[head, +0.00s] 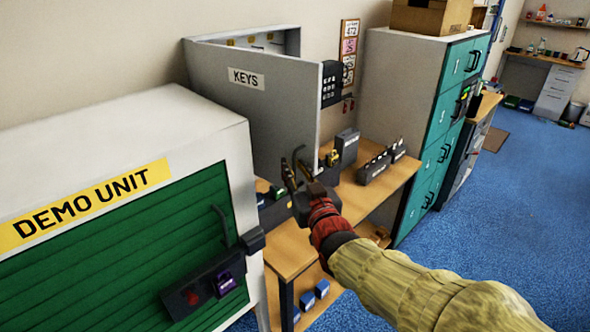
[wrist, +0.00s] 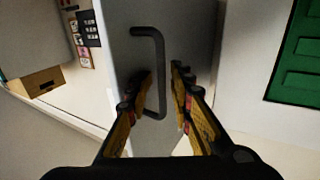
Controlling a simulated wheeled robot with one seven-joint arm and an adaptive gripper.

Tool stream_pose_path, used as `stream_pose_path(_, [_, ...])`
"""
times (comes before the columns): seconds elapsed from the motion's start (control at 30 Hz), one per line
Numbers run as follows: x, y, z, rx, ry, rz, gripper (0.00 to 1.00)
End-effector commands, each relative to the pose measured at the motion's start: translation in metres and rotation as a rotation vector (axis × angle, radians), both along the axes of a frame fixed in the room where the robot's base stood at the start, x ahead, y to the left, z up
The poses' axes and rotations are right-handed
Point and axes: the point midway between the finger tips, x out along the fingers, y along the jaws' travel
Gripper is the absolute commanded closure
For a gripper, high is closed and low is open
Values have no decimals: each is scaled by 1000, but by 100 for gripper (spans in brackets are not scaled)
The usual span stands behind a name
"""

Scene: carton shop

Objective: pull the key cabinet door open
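The key cabinet (head: 243,40) is on the wall, and its grey door (head: 270,100), labelled KEYS, stands swung well out. The cabinet's inside shows only as a narrow strip above the door. The door's dark bar handle (wrist: 159,55) runs upright in the wrist view. My gripper (head: 296,172) is at the door's lower free edge in the head view. In the wrist view its fingers (wrist: 163,82) are apart, with the lower part of the handle between them. A gap shows right of the handle; contact on the left side is unclear.
A white DEMO UNIT (head: 215,135) with a green shutter stands at the left front. A wooden bench (head: 385,190) with dark items is below the door. A teal drawer cabinet (head: 440,150) stands to the right. Blue floor (head: 510,230) is clear at right.

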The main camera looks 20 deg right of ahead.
Motion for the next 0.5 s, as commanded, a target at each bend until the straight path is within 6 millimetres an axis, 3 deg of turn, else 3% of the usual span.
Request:
stream_pose_path(0.27, [-7,1,0,0,0,0,78])
stream_pose_path(0.5, [-41,4,1,0,-3,0,78])
